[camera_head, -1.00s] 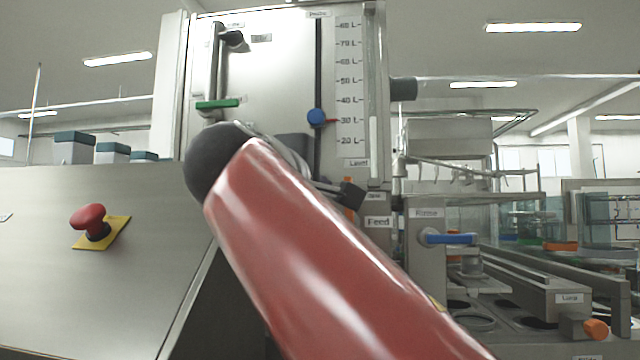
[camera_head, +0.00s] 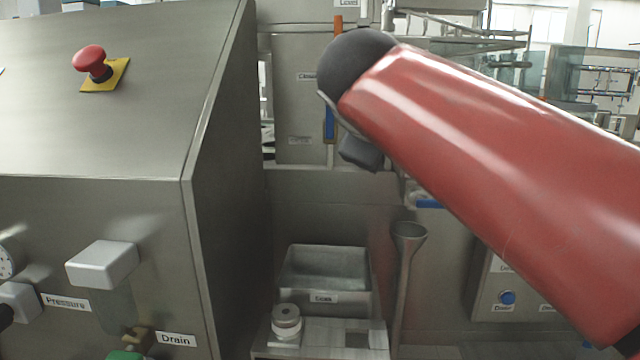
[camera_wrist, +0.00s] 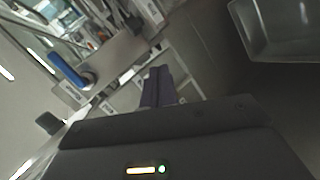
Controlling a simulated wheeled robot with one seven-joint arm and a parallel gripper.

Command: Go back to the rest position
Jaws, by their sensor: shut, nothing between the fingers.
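My gripper (camera_wrist: 159,72) shows at the middle of the wrist view, its two dark fingers together with nothing between them. It is clear of the things around it, as far as I can tell. A blue handle (camera_wrist: 66,68) shows to the left of the fingers in that view, and a grey bin (camera_wrist: 285,35) shows at the upper right. In the head view my red arm crosses the right half and hides much of the machine behind it. My fingers cannot be made out there.
A grey cabinet with a red stop button (camera_head: 90,60) fills the left of the head view. A metal bin labelled Soak (camera_head: 325,282) sits low in the middle, with a small round jar (camera_head: 286,322) before it. A funnel-topped pipe (camera_head: 408,236) stands right of it.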

